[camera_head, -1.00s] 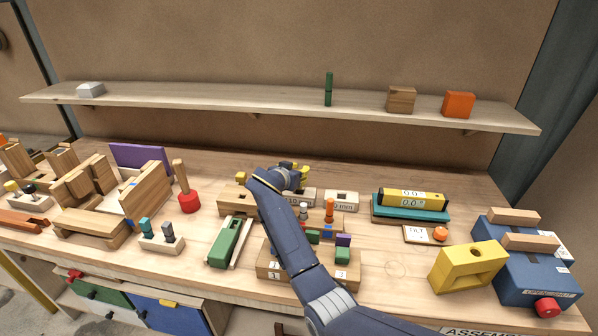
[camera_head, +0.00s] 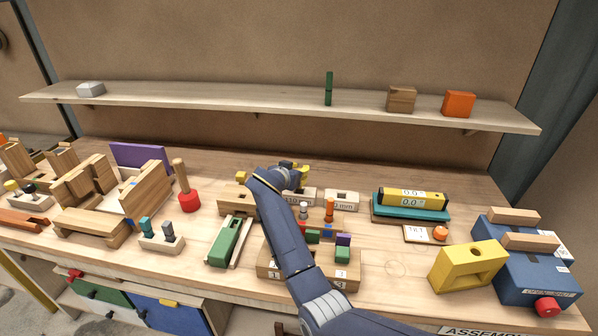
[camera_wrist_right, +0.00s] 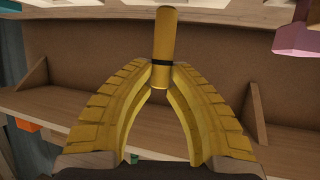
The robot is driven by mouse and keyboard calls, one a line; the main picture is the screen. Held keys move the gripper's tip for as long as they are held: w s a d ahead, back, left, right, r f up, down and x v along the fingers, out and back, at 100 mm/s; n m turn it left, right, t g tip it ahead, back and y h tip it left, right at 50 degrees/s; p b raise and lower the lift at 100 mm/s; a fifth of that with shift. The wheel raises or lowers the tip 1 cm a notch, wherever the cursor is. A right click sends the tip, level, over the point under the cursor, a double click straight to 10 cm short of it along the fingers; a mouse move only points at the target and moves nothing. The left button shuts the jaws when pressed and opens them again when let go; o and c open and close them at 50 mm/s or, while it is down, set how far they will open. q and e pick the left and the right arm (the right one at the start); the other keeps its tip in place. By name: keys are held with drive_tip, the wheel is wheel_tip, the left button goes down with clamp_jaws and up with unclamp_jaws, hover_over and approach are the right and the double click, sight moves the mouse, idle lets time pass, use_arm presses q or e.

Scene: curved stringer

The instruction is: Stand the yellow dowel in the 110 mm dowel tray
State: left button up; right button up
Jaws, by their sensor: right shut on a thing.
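My right gripper (camera_head: 303,174) is over the back middle of the bench in the head view, partly behind its own wrist. In the right wrist view its yellow fingers (camera_wrist_right: 160,78) are closed on the yellow dowel (camera_wrist_right: 163,35), which has a dark band near the fingertips. The dowel cannot be made out clearly in the head view. Two pale labelled trays stand just below the gripper: a left one (camera_head: 302,196), its label partly covered by my arm, and a right one (camera_head: 342,207), whose label ends in "0 mm". I cannot tell which is the 110 mm tray. My left gripper is out of view.
An orange peg (camera_head: 329,210) stands close in front of the trays. A teal-and-yellow level stack (camera_head: 410,211) lies to the right. A shelf (camera_head: 230,105) runs along the back wall.

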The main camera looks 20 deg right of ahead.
drive_tip(key=shift+f, duration=2.35)
idle(0.6)
drive_tip(key=o, duration=0.9)
